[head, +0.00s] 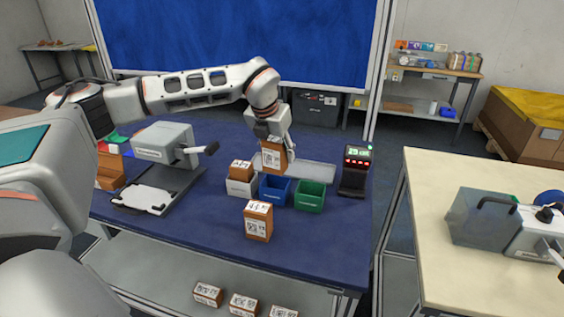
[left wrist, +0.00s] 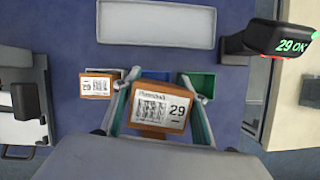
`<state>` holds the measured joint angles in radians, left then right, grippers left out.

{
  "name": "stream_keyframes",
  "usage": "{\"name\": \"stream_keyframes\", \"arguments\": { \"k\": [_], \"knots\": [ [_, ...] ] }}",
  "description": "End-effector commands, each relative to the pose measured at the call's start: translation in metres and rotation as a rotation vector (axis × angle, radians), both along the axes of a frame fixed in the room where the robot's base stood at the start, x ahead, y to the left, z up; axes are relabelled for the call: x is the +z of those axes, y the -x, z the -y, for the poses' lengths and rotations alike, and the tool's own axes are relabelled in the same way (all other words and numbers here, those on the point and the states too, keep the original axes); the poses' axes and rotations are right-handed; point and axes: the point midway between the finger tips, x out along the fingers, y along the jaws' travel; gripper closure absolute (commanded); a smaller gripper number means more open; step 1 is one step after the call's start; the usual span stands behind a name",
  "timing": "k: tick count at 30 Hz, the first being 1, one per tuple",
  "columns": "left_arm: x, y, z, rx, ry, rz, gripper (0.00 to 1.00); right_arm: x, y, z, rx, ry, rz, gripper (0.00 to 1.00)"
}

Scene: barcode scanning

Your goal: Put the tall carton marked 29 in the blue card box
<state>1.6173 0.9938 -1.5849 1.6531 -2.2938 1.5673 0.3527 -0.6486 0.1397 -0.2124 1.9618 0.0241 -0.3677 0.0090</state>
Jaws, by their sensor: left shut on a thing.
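My left gripper (head: 275,139) is shut on a tall brown carton (head: 273,158) with a white label. In the left wrist view the held carton (left wrist: 158,108) shows 29, between the two fingers of the gripper (left wrist: 160,98). In the head view the carton hangs above the blue card box (head: 274,190), hiding part of its top. In the left wrist view only a strip of the blue box (left wrist: 156,75) shows behind the carton. My right gripper is not in view.
A white box (head: 241,188) holding another 29 carton (head: 241,169) stands left; a green box (head: 309,197) stands right. A carton (head: 258,222) stands in front. A scanner (head: 354,172) reads "29 OK" in the left wrist view (left wrist: 290,40). A grey tray (head: 318,171) lies behind.

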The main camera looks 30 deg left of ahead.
Motion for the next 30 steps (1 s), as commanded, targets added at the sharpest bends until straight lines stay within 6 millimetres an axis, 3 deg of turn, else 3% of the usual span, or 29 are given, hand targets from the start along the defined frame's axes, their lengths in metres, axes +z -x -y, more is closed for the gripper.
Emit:
{"name": "stream_keyframes", "arguments": {
  "k": [4, 11, 30],
  "knots": [
    [0.006, -0.006, -0.007, 0.120, 0.000, 0.002, 0.86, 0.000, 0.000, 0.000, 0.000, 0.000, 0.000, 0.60],
    [-0.001, -0.006, -0.010, 0.161, 0.002, -0.001, 0.86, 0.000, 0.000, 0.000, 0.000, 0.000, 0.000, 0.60],
    [-0.055, -0.006, -0.010, 0.159, 0.002, -0.002, 0.86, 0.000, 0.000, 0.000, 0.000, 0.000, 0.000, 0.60]
  ]
}}
